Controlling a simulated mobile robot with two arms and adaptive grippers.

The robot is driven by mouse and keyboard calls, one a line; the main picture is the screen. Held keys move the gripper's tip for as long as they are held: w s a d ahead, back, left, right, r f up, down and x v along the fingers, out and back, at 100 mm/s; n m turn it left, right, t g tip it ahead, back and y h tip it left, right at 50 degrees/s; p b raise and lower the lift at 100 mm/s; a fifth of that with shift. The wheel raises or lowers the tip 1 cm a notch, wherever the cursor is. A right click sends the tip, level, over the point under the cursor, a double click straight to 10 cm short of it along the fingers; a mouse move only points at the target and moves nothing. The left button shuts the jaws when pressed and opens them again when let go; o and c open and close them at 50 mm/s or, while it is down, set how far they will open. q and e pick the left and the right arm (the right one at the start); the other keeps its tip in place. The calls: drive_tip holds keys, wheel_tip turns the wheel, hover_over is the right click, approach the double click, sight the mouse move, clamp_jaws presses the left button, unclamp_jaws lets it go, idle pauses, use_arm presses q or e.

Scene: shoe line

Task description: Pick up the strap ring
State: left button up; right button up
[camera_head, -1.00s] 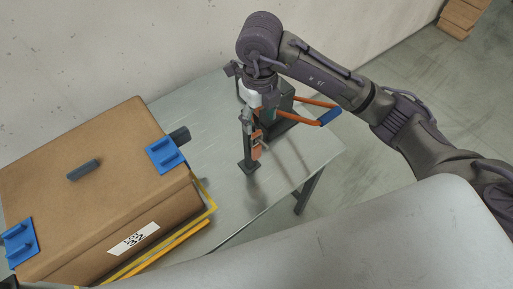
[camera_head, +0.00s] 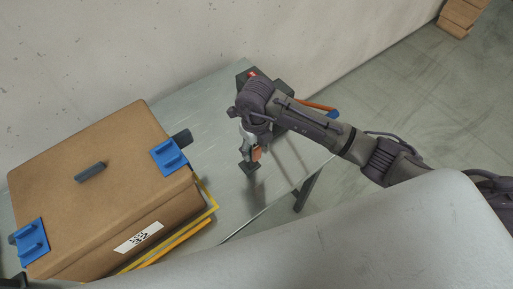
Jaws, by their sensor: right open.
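My right gripper (camera_head: 251,149) points down over the metal table, with its arm coming in from the right. It is open. A small orange piece (camera_head: 257,154), possibly the strap ring, shows right at its fingers beside a dark upright stand (camera_head: 250,167). The fingers and wrist hide much of the piece, so its full shape and any contact cannot be told. My left gripper is not in view.
A closed brown carton (camera_head: 110,205) with blue clips (camera_head: 168,157) fills the table's left side. A tool with an orange handle (camera_head: 318,106) lies behind my right arm. The metal table (camera_head: 215,115) is bare between carton and wall. Brown boxes (camera_head: 459,17) stand far right.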

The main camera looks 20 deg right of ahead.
drive_tip(key=shift+c, duration=0.3)
drive_tip(key=c, duration=1)
drive_tip(key=shift+r, duration=0.1)
